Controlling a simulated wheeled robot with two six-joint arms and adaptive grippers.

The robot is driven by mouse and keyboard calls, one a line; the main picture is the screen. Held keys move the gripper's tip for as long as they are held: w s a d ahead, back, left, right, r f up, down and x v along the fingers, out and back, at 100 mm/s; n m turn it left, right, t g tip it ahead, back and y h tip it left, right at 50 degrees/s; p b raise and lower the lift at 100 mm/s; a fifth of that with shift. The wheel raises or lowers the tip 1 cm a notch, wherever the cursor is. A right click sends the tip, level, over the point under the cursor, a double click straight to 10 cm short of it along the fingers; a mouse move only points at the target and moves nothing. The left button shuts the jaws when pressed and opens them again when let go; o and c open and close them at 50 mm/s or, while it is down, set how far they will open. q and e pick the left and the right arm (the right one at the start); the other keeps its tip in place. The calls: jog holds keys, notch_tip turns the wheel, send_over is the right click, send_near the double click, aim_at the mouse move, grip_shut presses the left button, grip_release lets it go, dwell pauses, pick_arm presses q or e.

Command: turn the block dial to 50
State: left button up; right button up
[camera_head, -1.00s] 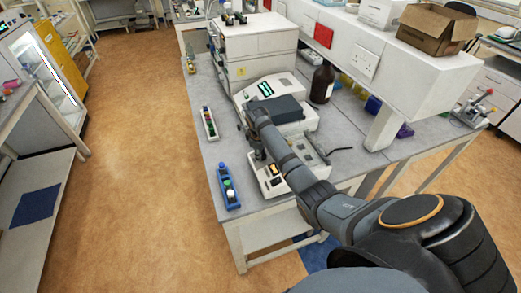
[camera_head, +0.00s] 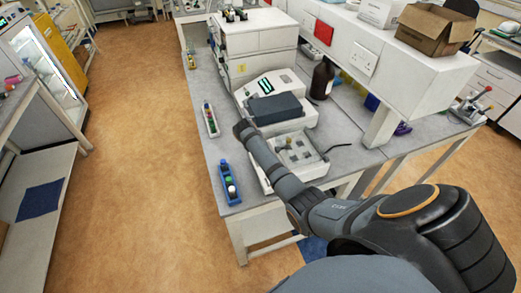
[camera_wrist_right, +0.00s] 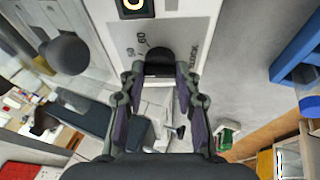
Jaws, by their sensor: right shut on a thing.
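The block dial (camera_wrist_right: 160,58) is a dark round knob on a pale panel (camera_wrist_right: 178,28) in the right wrist view. Small numbers are printed to its left and rotated lettering to its right; its exact setting is too small to read. My right gripper (camera_wrist_right: 159,78) is shut on the dial, one finger on each side. In the head view my right arm reaches in from the lower right, its wrist end beside the front left of the white instrument (camera_head: 310,163); the fingers and dial are hidden there. My left gripper is in neither view.
An instrument with a dark lid (camera_head: 276,108) stands behind. A blue rack (camera_head: 229,188) and a white rack (camera_head: 210,120) of coloured tubes lie along the bench's left edge. A brown bottle (camera_head: 322,80) stands further back. The aisle floor on the left is clear.

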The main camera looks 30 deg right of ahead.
jog(key=shift+m+h+b, duration=0.3)
jog(key=shift+m+h, duration=0.1)
jog(key=shift+m, duration=1.2)
jog(key=o, duration=1.1)
jog(key=shift+a, duration=0.1)
jog(key=shift+o, duration=0.2)
jog(key=v, duration=1.2)
jog(key=shift+w, duration=0.1)
